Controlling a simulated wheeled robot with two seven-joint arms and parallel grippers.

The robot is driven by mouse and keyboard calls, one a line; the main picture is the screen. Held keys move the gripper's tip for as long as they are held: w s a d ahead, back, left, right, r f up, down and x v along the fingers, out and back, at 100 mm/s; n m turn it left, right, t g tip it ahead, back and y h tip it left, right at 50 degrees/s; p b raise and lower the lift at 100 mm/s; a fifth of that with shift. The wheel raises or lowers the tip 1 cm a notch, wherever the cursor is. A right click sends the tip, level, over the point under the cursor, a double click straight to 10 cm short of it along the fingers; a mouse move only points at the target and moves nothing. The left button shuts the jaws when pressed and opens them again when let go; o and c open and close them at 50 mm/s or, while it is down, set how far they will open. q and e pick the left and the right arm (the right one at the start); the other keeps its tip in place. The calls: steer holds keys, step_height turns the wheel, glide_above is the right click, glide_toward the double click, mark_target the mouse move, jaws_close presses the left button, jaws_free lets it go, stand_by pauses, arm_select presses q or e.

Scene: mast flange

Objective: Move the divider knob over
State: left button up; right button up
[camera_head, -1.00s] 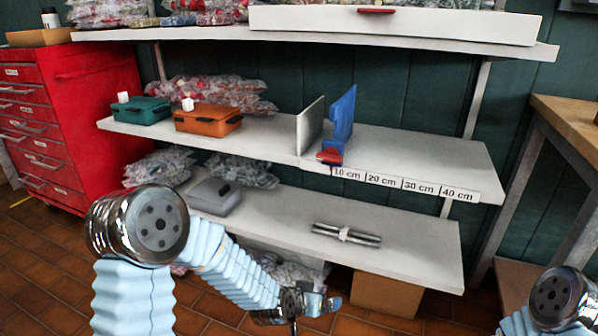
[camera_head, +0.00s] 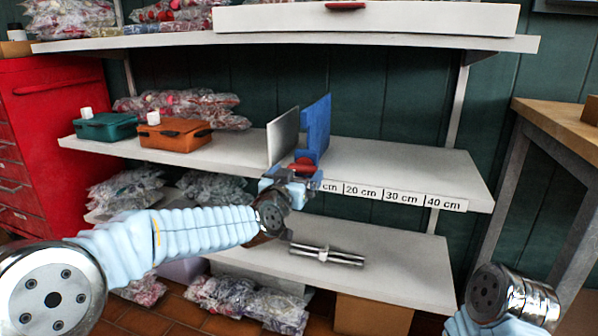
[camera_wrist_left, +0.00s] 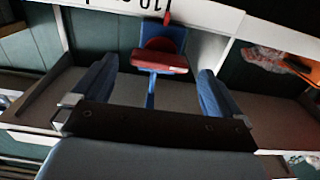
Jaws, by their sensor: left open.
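The blue divider (camera_head: 317,128) stands upright on the middle shelf, just right of a grey upright plate (camera_head: 283,138). Its red knob (camera_head: 303,165) is at the front edge of the shelf, near the left end of the centimetre labels. My left gripper (camera_head: 292,186) is just in front of and below the knob, and partly hides it and the 10 cm label. In the left wrist view the red knob (camera_wrist_left: 158,58) shows between and beyond the open fingers (camera_wrist_left: 157,72), with no contact visible. My right gripper is not in view.
The labelled shelf edge (camera_head: 390,196) and the shelf right of the divider are clear. An orange case (camera_head: 174,135) and a teal case (camera_head: 105,127) stand left. A bundle of metal rods (camera_head: 327,254) lies on the shelf below.

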mark_target(303, 168)
arm_select(q)
steer(key=shift+x, duration=1.4)
steer(key=c, duration=1)
